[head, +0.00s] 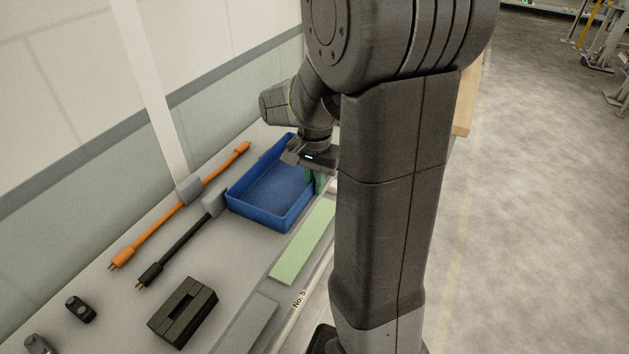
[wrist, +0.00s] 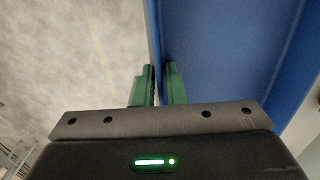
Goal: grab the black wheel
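I cannot make out a black wheel in either view. My gripper (head: 314,182) has green fingers and is at the right rim of the blue tray (head: 243,214). In the wrist view my gripper (wrist: 159,84) has its fingers a small gap apart, with the edge of the blue tray (wrist: 222,45) lined up between them. Whether they press on the tray wall cannot be told. No wheel shows between the fingers. My arm hides part of the bench to the right of the tray.
On the grey bench lie an orange cable (head: 218,168), a black cable (head: 180,250), a slotted black block (head: 172,330) and a small dark part (head: 81,309). A pale green strip (head: 304,243) lies in front of the tray. A wall stands behind; open floor (head: 545,200) is right.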

